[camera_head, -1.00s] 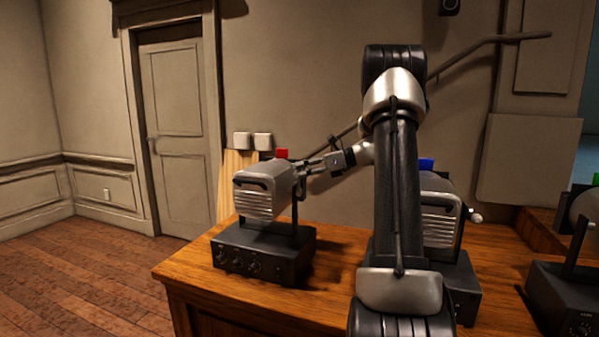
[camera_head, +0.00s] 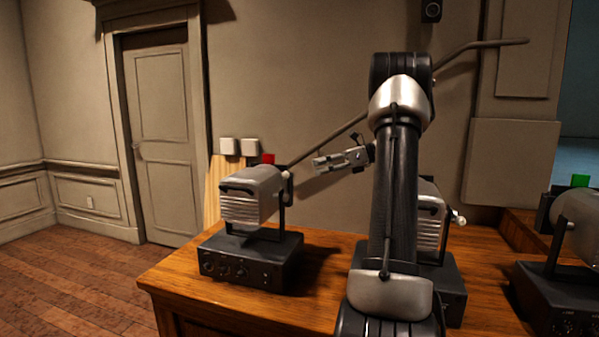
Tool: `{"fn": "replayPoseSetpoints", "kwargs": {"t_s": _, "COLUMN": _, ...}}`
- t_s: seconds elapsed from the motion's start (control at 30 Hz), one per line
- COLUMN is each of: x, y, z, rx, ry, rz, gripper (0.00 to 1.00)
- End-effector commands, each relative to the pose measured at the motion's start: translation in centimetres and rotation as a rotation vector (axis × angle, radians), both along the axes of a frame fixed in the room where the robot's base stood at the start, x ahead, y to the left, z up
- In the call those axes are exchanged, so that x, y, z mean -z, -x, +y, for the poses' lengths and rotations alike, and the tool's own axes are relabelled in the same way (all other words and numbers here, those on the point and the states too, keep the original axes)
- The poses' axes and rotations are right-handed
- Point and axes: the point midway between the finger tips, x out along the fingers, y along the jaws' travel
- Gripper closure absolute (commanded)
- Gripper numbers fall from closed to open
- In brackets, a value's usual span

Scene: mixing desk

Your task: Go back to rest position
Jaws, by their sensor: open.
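My gripper (camera_head: 322,164) is in front of the wall, right of and a little above the left mixing machine (camera_head: 252,193). It is open, with nothing seen between its fingers, and apart from the machine. My arm stands upright at the middle right and hides part of the desk and of the middle machine. The left machine has a silver ribbed drum on a black base with knobs, and a red block (camera_head: 268,158) shows at its top.
The middle machine (camera_head: 428,220) stands behind my arm on the wooden desk (camera_head: 200,304). A third machine (camera_head: 562,298) with a green block (camera_head: 580,180) is at the right edge. A rail runs along the wall behind. A door (camera_head: 158,130) and open floor are at left.

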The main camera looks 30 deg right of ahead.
Motion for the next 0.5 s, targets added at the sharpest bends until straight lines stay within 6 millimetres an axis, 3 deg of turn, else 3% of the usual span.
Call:
{"fn": "replayPoseSetpoints", "kwargs": {"t_s": 0.27, "x": -0.2, "y": 0.0, "z": 0.7, "rx": -0.011, "ry": 0.019, "rz": -0.004, "gripper": 0.56}}
{"fn": "replayPoseSetpoints", "kwargs": {"t_s": 0.37, "x": -0.6, "y": 0.6, "z": 3.7, "rx": -0.070, "ry": 0.110, "rz": -0.016, "gripper": 0.56}}
{"fn": "replayPoseSetpoints", "kwargs": {"t_s": 0.5, "x": -1.3, "y": 3.8, "z": 11.3, "rx": -0.259, "ry": 0.387, "rz": -0.081, "gripper": 0.56}}
